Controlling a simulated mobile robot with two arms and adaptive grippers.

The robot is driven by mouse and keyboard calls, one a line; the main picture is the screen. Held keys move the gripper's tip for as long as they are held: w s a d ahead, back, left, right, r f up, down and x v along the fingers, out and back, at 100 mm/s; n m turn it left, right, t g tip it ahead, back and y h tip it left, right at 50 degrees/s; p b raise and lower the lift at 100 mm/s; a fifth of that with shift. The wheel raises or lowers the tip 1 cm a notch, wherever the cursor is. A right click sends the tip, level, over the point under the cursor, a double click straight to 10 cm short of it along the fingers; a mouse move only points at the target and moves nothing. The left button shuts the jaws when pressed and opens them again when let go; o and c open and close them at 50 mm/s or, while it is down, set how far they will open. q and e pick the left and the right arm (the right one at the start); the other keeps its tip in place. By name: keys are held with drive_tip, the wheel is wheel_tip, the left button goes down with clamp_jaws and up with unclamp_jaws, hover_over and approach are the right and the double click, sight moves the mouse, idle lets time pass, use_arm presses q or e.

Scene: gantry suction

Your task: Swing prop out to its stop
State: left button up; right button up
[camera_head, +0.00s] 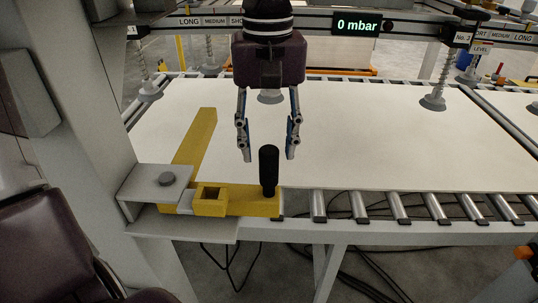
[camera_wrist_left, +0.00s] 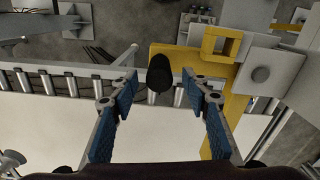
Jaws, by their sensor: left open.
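The prop is a yellow bar assembly (camera_head: 238,208) hinged at a grey bracket (camera_head: 160,183) on the near left corner of the frame. A black upright handle (camera_head: 268,170) stands at its right end. A second yellow arm (camera_head: 196,142) reaches away over the white panel. My left gripper (camera_head: 268,155) is open, pointing down, its two fingers on either side of the handle in the picture and apart from it. In the left wrist view the handle (camera_wrist_left: 159,73) shows beyond and between the open fingertips (camera_wrist_left: 158,88). My right gripper is not in view.
A large white panel (camera_head: 370,140) lies on the roller conveyor (camera_head: 402,208). Suction cups (camera_head: 432,102) hang above it from a gantry beam with a display reading 0 mbar (camera_head: 358,25). A grey post stands at the left. Cables lie below the rollers.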

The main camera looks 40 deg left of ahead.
sight(269, 162)
use_arm(q)
drive_tip(key=f, duration=0.4)
drive_tip(key=shift+w+a+f+p, duration=0.1)
drive_tip(key=shift+w+f+p, duration=0.1)
drive_tip(key=shift+p, duration=0.15)
drive_tip(key=shift+c, duration=0.5)
drive_tip(key=c, duration=1.1)
clamp_jaws()
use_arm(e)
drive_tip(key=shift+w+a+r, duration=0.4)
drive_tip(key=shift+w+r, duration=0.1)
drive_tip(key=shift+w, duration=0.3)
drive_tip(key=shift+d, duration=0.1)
